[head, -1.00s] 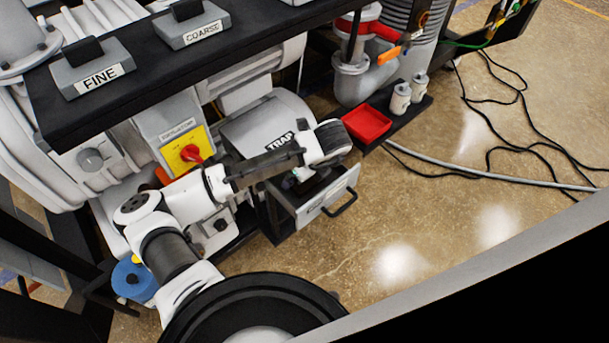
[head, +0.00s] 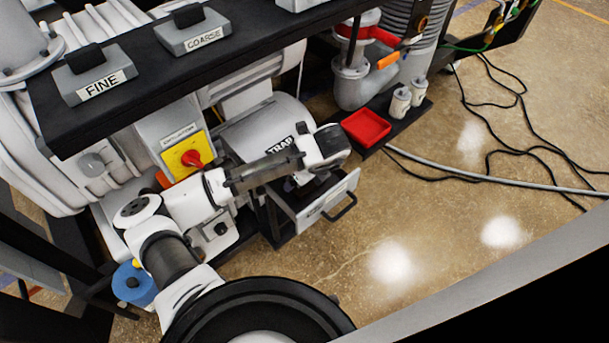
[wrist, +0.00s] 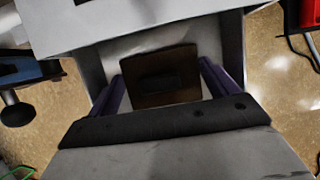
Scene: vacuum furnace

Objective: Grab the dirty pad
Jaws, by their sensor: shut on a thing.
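The dirty pad (wrist: 178,60) is a dark brown square with a darker raised block at its middle. In the wrist view it lies between the two purple fingers of my gripper (wrist: 161,88), which is shut on it. The pad is in or just above the open pull-out drawer (head: 322,208) under the grey TRAP housing (head: 252,130); its height over the drawer floor cannot be told. The drawer wall also shows in the wrist view (wrist: 85,38). In the head view my wrist hides the pad and most of the drawer's inside.
A red tray (head: 366,127) and two small white canisters (head: 400,102) stand on a black shelf right of the drawer. The yellow switch panel with a red knob (head: 192,158) is close to my arm. Open floor lies in front, with black cables (head: 520,130) at right.

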